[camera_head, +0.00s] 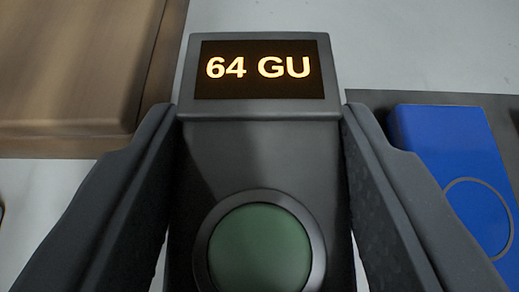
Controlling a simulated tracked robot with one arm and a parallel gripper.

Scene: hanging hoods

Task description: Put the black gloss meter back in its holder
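The black gloss meter (262,150) fills the middle of the view from camera_head. Its lit display reads "64 GU", and a round green button sits below it. My gripper (260,112) has one dark finger on each side of the meter. The fingertips press close against its sides just below the display, so it looks gripped. Thin pale slivers show between the fingers and the meter lower down. The underside of the meter is hidden. I cannot make out a holder for it in this view.
A blue block-shaped thing (440,150) with a ring marking lies at the right on a dark grey flat piece (375,97). A brown, wood-like panel (75,70) is at the upper left. Pale grey surface (420,40) shows clear at the top right.

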